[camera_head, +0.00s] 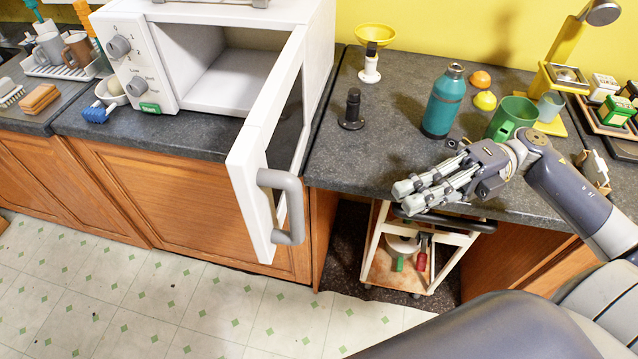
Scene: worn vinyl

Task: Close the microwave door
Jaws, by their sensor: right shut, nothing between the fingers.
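The white microwave (172,108) stands on the dark counter at the upper left, its empty cavity showing. Its door (252,150) is wide open, hinged on the right side and swung out past the counter's front edge. The grey door handle (292,212) is on the door's outer face, towards the right. My right gripper (398,199) is shut and empty, over the counter's front edge, to the right of the handle and clear of it. My left gripper is not in view.
The tiled floor (190,310) before the microwave is clear.

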